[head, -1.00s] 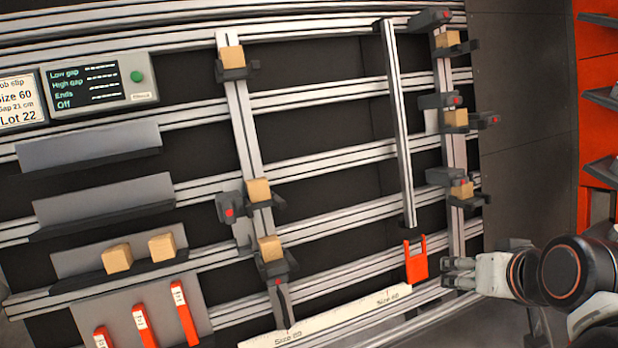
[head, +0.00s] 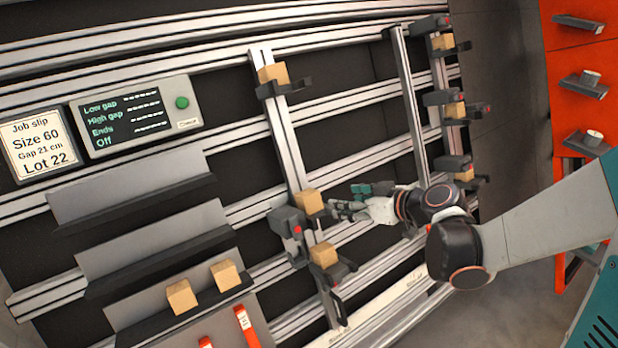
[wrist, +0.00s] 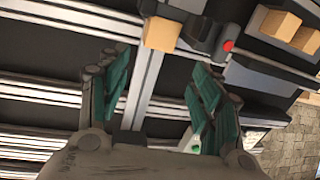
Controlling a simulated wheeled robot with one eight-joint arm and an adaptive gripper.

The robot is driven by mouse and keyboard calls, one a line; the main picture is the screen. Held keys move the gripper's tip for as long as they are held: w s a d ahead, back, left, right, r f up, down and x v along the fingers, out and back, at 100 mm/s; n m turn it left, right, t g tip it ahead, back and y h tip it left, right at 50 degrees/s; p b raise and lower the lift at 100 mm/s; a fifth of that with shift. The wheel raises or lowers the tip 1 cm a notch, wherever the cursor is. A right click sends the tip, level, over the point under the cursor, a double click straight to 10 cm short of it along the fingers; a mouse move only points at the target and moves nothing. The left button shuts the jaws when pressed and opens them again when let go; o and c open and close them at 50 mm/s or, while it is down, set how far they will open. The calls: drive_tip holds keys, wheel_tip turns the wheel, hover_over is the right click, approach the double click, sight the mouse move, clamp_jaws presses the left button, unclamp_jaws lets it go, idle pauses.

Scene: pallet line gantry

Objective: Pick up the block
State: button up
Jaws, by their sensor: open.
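Several tan blocks are in view. One block (head: 309,201) sits in a dark holder on the left upright post, beside a grey clamp (head: 285,222) with a red button. My gripper (head: 338,206) is open and empty just to the right of this block, apart from it. In the wrist view a block (wrist: 161,33) in a dark holder shows beyond my spread teal-padded fingers (wrist: 154,78), in line with the gap between them. Other blocks sit higher (head: 273,75) and lower (head: 323,255) on the same post.
The right post carries more clamped blocks (head: 443,42). Two blocks (head: 182,297) stand on the lowest grey ledge at left. A control box (head: 135,115) and job slip (head: 40,143) hang above. A bare upright bar (head: 407,95) stands between the posts.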

sight(312, 197)
drive_tip(key=b+x, duration=0.2)
drive_tip(key=x, duration=0.5)
drive_tip(key=b+x, duration=0.2)
drive_tip(key=x, duration=0.5)
drive_tip(key=shift+w+a+r+b, duration=0.1)
drive_tip(key=shift+w+a+b, duration=0.15)
drive_tip(key=shift+a+b, duration=0.05)
drive_tip(key=c, duration=0.8)
